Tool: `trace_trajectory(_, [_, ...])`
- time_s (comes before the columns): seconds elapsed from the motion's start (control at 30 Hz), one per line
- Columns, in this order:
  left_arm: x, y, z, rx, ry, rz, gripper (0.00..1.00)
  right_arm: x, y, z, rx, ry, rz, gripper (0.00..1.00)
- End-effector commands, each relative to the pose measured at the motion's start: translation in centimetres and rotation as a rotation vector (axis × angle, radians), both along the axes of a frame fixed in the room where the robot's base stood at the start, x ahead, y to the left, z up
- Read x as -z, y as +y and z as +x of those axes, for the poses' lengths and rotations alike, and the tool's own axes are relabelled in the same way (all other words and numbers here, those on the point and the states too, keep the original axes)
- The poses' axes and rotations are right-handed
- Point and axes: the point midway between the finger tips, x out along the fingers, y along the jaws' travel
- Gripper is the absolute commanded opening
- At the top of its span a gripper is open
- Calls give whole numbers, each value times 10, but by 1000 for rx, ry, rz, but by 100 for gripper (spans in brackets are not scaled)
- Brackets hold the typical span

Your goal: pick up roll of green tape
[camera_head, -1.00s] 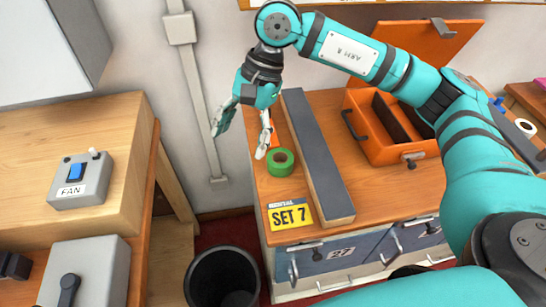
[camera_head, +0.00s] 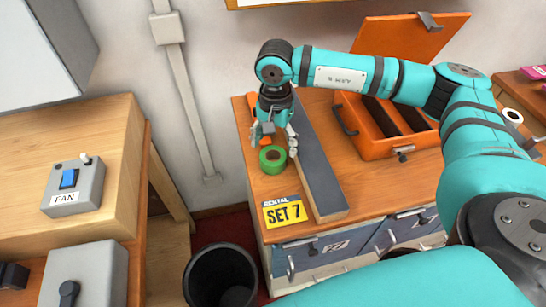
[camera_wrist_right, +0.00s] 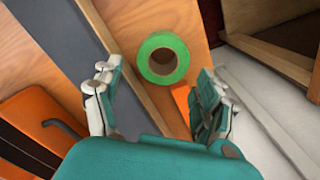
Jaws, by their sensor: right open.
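The roll of green tape (camera_head: 272,160) lies flat on the wooden bench top, near its left edge, beside a long grey-topped board (camera_head: 318,170). My right gripper (camera_head: 274,145) is open, just behind and above the roll in the head view, pointing down. In the right wrist view the roll (camera_wrist_right: 162,58) shows ahead, between and beyond the two spread fingertips (camera_wrist_right: 155,90). The fingers look apart from it. My left gripper is not in view.
A yellow SET 7 card (camera_head: 284,212) lies in front of the roll. An open orange toolbox (camera_head: 375,150) stands right of the board. A dark bin (camera_head: 205,262) stands on the floor below the bench. An orange item (camera_wrist_right: 181,99) lies near the roll.

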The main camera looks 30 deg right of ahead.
Motion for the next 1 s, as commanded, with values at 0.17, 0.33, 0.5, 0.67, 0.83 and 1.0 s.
trace_trajectory(0.17, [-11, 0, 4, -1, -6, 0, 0, 16, 0, 0, 0, 4, -1, 75])
trace_trajectory(0.33, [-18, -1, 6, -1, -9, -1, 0, 42, 0, 2, 1, 4, 0, 75])
trace_trajectory(0.5, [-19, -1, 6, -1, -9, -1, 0, 53, 1, 2, 0, 0, 0, 75])
trace_trajectory(0.67, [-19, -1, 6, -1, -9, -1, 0, 53, 1, 2, 0, 0, 0, 75])
trace_trajectory(0.83, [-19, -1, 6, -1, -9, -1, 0, 53, 1, 2, 1, 1, 1, 55])
trace_trajectory(1.0, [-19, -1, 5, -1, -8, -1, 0, 53, 1, 3, 1, 0, 0, 33])
